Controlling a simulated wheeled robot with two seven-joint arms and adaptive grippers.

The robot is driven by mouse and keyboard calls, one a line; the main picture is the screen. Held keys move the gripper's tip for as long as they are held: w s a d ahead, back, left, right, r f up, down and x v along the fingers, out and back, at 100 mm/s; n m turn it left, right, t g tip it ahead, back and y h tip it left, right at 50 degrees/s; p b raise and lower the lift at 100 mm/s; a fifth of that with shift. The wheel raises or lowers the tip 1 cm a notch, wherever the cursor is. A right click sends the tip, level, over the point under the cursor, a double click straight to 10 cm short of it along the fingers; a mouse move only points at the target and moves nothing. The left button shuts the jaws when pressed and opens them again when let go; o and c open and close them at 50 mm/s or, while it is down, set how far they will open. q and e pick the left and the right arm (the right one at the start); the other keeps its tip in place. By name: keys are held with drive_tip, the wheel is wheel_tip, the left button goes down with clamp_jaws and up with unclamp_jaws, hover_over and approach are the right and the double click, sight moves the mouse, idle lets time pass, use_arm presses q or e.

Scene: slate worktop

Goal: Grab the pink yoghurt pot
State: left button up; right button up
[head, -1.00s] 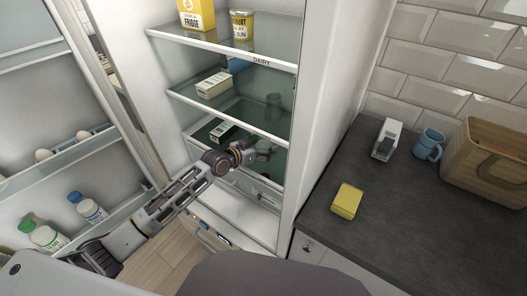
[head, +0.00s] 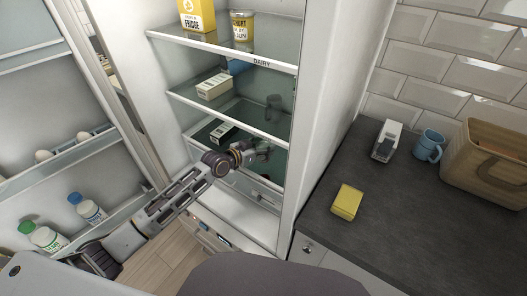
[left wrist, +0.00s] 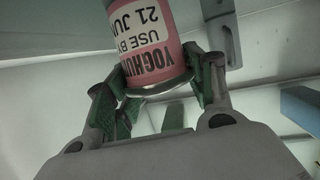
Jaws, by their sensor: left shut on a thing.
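The pot cannot be made out there. My right gripper is not in view.
A shelf (head: 225,105) with a white carton (head: 214,85) is above my gripper; another carton (head: 222,132) is left of it. A yellow yoghurt pot (head: 242,26) stands on the dairy shelf. The open door holds bottles (head: 88,208). A yellow block (head: 346,202) lies on the worktop.

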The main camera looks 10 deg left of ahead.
sight(262, 146)
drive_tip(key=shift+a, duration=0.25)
use_arm(q)
drive_tip(key=shift+r, duration=0.7)
wheel_tip(262, 146, up, 2)
drive_tip(key=shift+r, duration=0.2)
drive_tip(key=shift+s+a+f, duration=0.2)
drive_tip(key=shift+s+a, duration=0.1)
drive_tip(key=shift+s, duration=0.05)
drive_tip(key=shift+s+a, duration=0.2)
drive_tip(key=shift+s, duration=0.15)
drive_tip(key=shift+s+a, duration=1.5)
drive_tip(key=shift+s, duration=0.75)
drive_tip(key=shift+s+a, duration=1.45)
drive_tip(key=shift+s, duration=0.85)
drive_tip(key=shift+s+a, duration=1.5)
drive_tip(key=shift+s, duration=0.75)
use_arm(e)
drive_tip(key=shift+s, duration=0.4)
